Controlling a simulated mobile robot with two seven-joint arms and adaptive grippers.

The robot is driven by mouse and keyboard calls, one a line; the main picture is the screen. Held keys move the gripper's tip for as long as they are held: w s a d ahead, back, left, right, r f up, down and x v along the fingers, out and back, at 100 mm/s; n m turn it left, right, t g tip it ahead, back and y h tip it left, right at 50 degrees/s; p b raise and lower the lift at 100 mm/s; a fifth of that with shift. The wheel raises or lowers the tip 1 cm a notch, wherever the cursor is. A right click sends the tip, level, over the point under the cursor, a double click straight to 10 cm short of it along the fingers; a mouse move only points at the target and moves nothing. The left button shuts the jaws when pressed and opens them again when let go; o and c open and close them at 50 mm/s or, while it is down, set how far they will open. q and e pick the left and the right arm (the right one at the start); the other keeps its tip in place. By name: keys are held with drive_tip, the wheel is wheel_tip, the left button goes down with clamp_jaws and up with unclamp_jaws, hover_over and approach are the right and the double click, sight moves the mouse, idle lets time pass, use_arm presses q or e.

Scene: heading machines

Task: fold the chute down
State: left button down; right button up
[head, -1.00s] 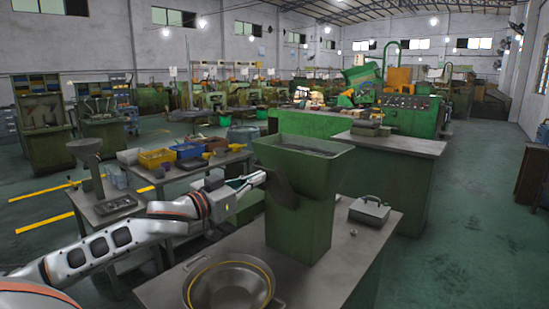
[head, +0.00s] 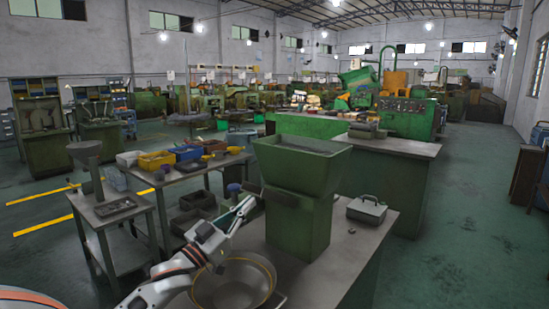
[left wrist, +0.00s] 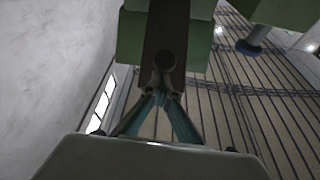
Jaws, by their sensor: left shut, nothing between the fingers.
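The green hopper (head: 303,200) stands upright on the grey table. Its dark chute (head: 283,196) shows as a thin, nearly level strip on the hopper's left side. In the left wrist view the chute (left wrist: 165,35) is a dark brown plate with a round spot, ahead of the fingers. My left gripper (head: 254,202) is at the chute's left end, shut and empty. In the left wrist view its fingertips (left wrist: 161,86) meet at the plate's near end; I cannot tell whether they touch it. My right gripper is not in view.
A round metal pan (head: 232,285) lies on the table in front of the hopper, below my left arm. A grey metal box (head: 366,210) sits to the hopper's right. A side table with yellow (head: 157,161) and blue bins stands behind my left arm.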

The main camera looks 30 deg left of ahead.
use_arm(q)
wheel_tip(320, 180, down, 8)
drive_tip(key=s, duration=0.1)
drive_tip(key=shift+s+f+b, duration=0.15)
drive_tip(key=shift+b, duration=0.3)
idle(0.4)
wheel_tip(320, 180, up, 10)
idle(0.5)
drive_tip(key=shift+s+a, duration=0.1)
drive_tip(key=shift+s, duration=0.05)
idle(0.4)
